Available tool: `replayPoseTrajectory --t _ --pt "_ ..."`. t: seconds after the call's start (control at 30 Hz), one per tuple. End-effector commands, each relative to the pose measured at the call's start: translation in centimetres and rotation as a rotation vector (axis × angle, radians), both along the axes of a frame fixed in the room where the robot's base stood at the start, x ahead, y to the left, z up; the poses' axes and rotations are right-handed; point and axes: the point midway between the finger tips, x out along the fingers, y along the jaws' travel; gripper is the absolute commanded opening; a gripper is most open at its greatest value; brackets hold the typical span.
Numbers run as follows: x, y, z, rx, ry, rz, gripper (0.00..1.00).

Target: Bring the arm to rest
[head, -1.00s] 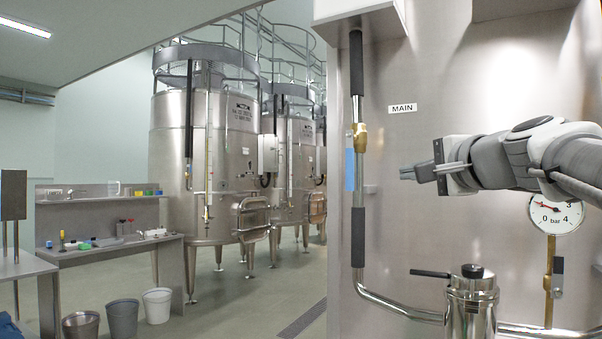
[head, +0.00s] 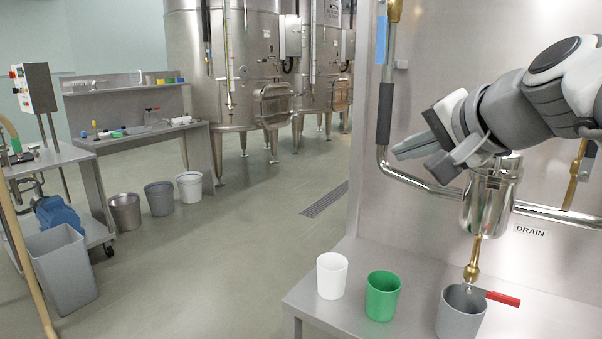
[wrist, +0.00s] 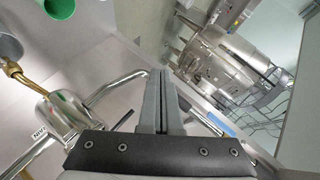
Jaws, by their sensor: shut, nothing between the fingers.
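My gripper (head: 412,158) is in front of the steel panel (head: 535,275), just left of and above the steel canister (head: 490,205). Its fingers point left and lie together, with nothing between them. In the wrist view the fingers (wrist: 167,78) run side by side up the middle, over the bent pipe. My arm reaches in from the right edge and hides the top of the canister. The canister also shows in the wrist view (wrist: 58,112).
A steel pipe with black grips (head: 384,113) stands left of my gripper. Open floor lies left.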

Motion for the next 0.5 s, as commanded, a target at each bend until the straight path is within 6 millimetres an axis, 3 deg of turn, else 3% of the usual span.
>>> replayPoseTrajectory --t 0.03,0.2,0.33,0.5 --pt "-1.8 1.2 -2.8 -0.083 0.047 0.051 0.00" --pt "-7.9 3.0 -11.7 -0.388 0.199 0.227 0.00" --pt "-12.4 2.9 -17.5 -0.611 0.297 0.359 0.00" --pt "-17.8 1.4 -23.8 -0.884 0.409 0.519 0.00"
